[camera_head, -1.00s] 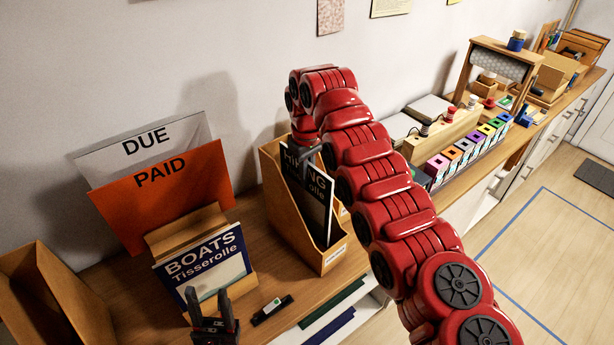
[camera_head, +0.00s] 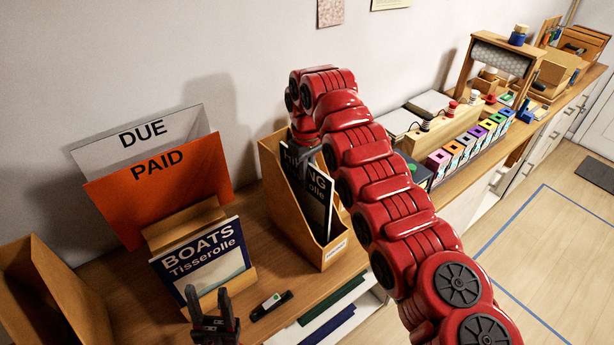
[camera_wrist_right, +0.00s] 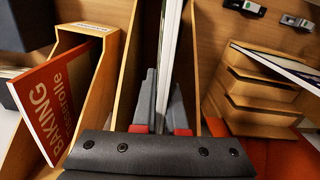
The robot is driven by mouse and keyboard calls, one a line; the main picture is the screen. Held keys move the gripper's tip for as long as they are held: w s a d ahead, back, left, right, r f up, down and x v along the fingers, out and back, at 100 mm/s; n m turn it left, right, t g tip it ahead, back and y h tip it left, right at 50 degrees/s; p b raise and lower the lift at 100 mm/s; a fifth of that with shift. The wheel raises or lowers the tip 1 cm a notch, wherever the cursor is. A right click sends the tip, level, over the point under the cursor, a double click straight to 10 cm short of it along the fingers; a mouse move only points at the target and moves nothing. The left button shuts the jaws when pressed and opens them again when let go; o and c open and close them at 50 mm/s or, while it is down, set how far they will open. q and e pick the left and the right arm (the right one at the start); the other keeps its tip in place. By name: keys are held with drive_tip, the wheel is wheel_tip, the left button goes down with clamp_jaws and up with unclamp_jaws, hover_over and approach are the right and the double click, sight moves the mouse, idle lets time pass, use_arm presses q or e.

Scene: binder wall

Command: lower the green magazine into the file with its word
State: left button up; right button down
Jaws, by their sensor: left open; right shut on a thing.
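My right gripper (camera_head: 306,155) is shut on a dark magazine (camera_head: 318,197), whose cover reads "HIKING", partly hidden; its green is hard to make out. The magazine stands upright, its lower part between the walls of a wooden file (camera_head: 292,215). The file's front label (camera_head: 335,250) is too small to read. In the right wrist view the magazine (camera_wrist_right: 169,50) shows edge-on between the fingers (camera_wrist_right: 164,95). Whether it touches the file's bottom is hidden. My left gripper (camera_head: 210,302) is open and empty, in front of the BOATS magazine (camera_head: 203,257).
A red BAKING magazine (camera_wrist_right: 45,100) leans in another wooden file (camera_wrist_right: 103,85). The BOATS magazine rests on a wooden stand (camera_head: 185,226), with PAID (camera_head: 160,195) and DUE (camera_head: 140,135) folders behind. A wooden box (camera_head: 50,290) stands left. A small dark object (camera_head: 268,306) lies near the counter edge.

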drive_tip(key=shift+f+b, duration=0.75)
drive_tip(key=shift+f, duration=0.45)
drive_tip(key=c, duration=0.9)
unclamp_jaws()
wheel_tip(320, 180, up, 18)
drive_tip(key=p, duration=1.2)
drive_tip(key=shift+f, duration=0.25)
